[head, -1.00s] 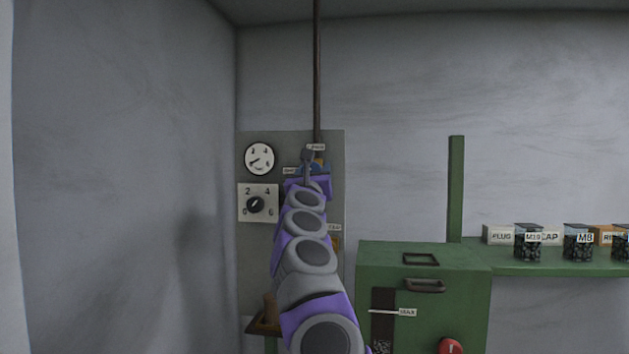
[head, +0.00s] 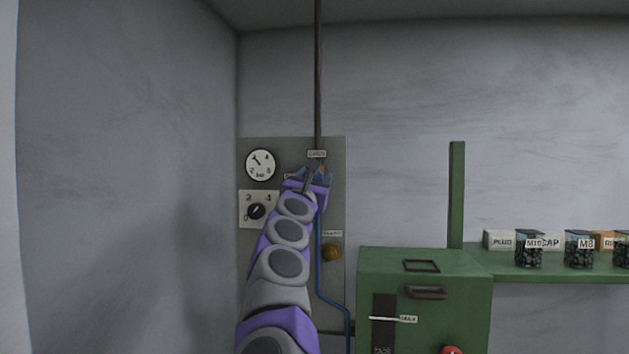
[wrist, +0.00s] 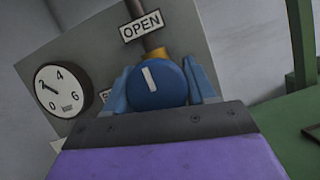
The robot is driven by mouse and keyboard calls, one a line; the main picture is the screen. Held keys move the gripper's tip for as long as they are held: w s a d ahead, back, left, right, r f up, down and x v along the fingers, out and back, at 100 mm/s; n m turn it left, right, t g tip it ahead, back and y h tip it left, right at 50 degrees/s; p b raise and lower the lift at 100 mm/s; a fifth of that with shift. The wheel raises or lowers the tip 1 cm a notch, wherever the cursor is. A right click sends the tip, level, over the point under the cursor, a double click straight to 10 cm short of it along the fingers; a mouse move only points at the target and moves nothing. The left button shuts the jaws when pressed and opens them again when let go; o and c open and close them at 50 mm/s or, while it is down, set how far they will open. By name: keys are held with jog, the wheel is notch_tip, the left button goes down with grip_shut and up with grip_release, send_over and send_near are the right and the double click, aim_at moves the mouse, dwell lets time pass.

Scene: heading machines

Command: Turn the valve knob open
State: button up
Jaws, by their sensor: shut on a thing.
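The blue valve knob (wrist: 157,84) with a white line mark sits between the two blue fingers of my gripper (wrist: 160,88) in the wrist view. The white mark points up, slightly to the left, toward the OPEN label (wrist: 142,25). In the head view my gripper (head: 314,174) is at the grey panel (head: 290,228), below the OPEN label, and its body hides most of the knob. The gauge (wrist: 61,90) left of the knob has its needle pointing to the upper left.
A dial (head: 257,211) marked with numbers is below the gauge. An amber knob (head: 332,253) sits lower right on the panel. A green machine (head: 455,290) stands to the right, with a shelf (head: 540,262) of jars and boxes beyond. A grey wall is close on the left.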

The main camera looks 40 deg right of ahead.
jog(key=o, duration=0.9)
jog(key=shift+w, duration=0.1)
jog(key=b+v, duration=0.3)
jog(key=b, duration=0.1)
jog(key=shift+f, duration=0.25)
jog(key=shift+r+b+v, duration=0.2)
jog(key=shift+b+v, duration=5.45)
jog(key=shift+v, duration=1.55)
jog(key=shift+a, duration=0.15)
